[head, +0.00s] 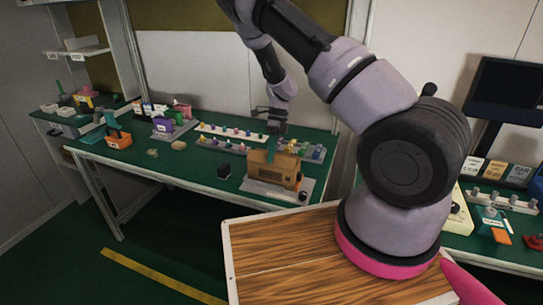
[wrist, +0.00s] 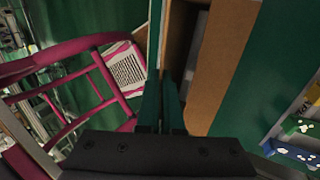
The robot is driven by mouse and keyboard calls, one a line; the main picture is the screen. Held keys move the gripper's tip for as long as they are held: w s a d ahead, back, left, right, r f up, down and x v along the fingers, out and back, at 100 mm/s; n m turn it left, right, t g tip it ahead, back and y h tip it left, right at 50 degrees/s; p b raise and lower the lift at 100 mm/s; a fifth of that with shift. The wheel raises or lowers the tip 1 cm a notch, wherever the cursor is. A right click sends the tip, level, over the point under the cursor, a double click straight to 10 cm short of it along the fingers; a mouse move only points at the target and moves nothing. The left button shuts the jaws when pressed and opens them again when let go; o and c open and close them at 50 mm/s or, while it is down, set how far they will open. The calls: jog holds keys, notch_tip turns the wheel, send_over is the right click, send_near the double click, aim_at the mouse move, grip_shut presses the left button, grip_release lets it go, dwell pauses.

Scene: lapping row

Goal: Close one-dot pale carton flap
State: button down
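A tan-brown carton (head: 272,171) stands on a grey board on the green bench in the head view. No dot mark can be made out on it. In the wrist view its open top shows a dark inside, with a long tan flap (wrist: 222,62) standing along the right of the opening. In the wrist view my gripper's teal fingers (wrist: 162,95) are together, beside the carton's opening. I cannot tell whether they touch the carton.
An orange-and-teal tool (head: 117,137) sits at the bench's left. A wooden-topped surface (head: 285,250) is in front, and a pink frame (wrist: 95,75) shows below in the wrist view.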

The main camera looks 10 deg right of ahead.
jog(key=shift+w+d, duration=0.1)
jog(key=shift+w+d+f+g+y, duration=0.15)
jog(key=shift+g+y, duration=0.15)
jog(key=shift+g, duration=0.15)
jog(key=shift+w+d+f+g+y, duration=0.1)
jog(key=shift+g+y, duration=0.2)
jog(key=shift+g, duration=0.15)
jog(key=shift+w+d+f+g+y, duration=0.1)
jog(key=shift+w+f+g+y, duration=0.15)
jog(key=shift+g+y, duration=0.55)
jog(key=shift+w+d+f+g+y, duration=0.1)
jog(key=shift+f+g+y, duration=0.3)
jog(key=shift+g, duration=0.7)
jog(key=shift+r, duration=0.1)
jog(key=c, duration=1.1)
grip_release()
jog(key=shift+o, duration=0.2)
jog(key=shift+a, duration=0.1)
